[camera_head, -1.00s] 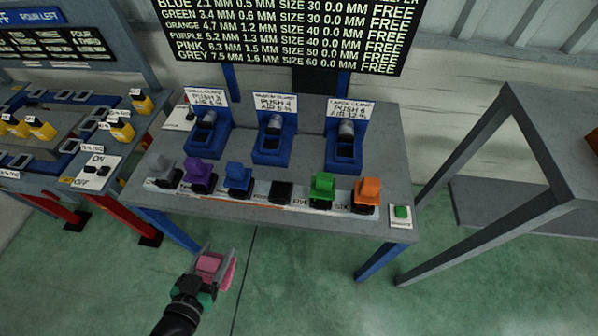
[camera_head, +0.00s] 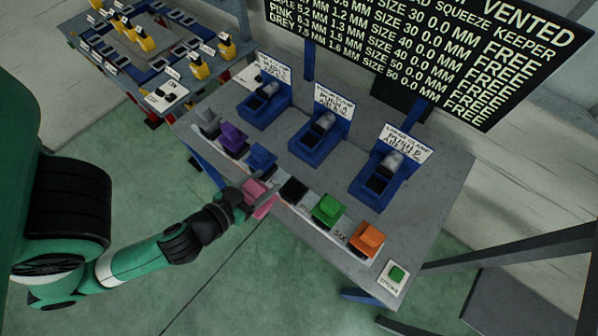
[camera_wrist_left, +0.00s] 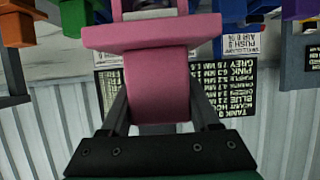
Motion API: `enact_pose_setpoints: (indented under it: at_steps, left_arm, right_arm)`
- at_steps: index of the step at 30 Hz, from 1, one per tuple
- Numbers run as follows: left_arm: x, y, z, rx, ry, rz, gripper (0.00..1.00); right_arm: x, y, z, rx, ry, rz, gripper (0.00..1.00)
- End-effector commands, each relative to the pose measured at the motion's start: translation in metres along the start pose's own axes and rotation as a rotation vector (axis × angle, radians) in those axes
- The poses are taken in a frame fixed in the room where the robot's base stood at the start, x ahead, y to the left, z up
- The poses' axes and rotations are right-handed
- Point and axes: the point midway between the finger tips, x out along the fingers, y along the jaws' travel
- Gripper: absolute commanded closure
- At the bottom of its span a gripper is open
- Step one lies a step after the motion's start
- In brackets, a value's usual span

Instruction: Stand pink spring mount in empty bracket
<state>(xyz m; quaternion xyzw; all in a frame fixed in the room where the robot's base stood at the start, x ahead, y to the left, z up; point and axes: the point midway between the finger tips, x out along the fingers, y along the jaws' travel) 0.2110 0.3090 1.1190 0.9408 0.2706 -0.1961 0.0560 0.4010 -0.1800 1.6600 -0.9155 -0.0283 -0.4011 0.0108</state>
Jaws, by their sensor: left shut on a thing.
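The pink spring mount (camera_head: 262,200) is held in my left gripper (camera_head: 250,192), at the front edge of the grey bench. In the left wrist view the pink mount (camera_wrist_left: 155,35) fills the middle, with a wide plate above a narrower body. My left gripper's fingers (camera_wrist_left: 160,100) are on either side of that body. A black bracket (camera_head: 293,190) without a coloured mount is in the front row, just right of the pink mount, between the blue mount (camera_head: 262,157) and the green mount (camera_head: 327,208). I cannot tell whether the pink mount touches the bench. My right gripper is out of view.
The grey (camera_head: 207,121), purple (camera_head: 233,137) and orange (camera_head: 367,238) mounts share the front row. Three blue clamp stations with signs, one being the middle station (camera_head: 317,142), stand behind. A green button (camera_head: 397,274) is at the right corner. Another bench is at upper left.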

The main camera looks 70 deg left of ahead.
Motion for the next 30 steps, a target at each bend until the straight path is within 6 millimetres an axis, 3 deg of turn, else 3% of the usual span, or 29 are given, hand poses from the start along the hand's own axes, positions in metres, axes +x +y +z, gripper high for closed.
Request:
enact_pose_setpoints:
  at_steps: [3, 10, 16, 26, 30]
  left_arm:
    - [0.014, -0.004, -0.005, -0.011, 0.029, -0.012, 1.00]
    - [0.082, 0.004, -0.008, -0.006, 0.027, -0.004, 1.00]
    - [0.130, 0.007, 0.019, -0.002, 0.023, -0.001, 1.00]
    - [0.151, 0.009, 0.029, -0.002, 0.023, -0.001, 1.00]
    - [0.162, 0.009, 0.051, -0.001, 0.019, -0.001, 1.00]
  right_arm:
    - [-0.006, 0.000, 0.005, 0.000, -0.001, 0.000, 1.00]
    - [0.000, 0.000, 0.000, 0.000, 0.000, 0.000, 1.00]
    - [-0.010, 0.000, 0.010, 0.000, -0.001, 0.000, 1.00]
    - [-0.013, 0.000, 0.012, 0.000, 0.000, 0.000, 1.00]
    - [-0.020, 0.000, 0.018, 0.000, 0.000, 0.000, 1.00]
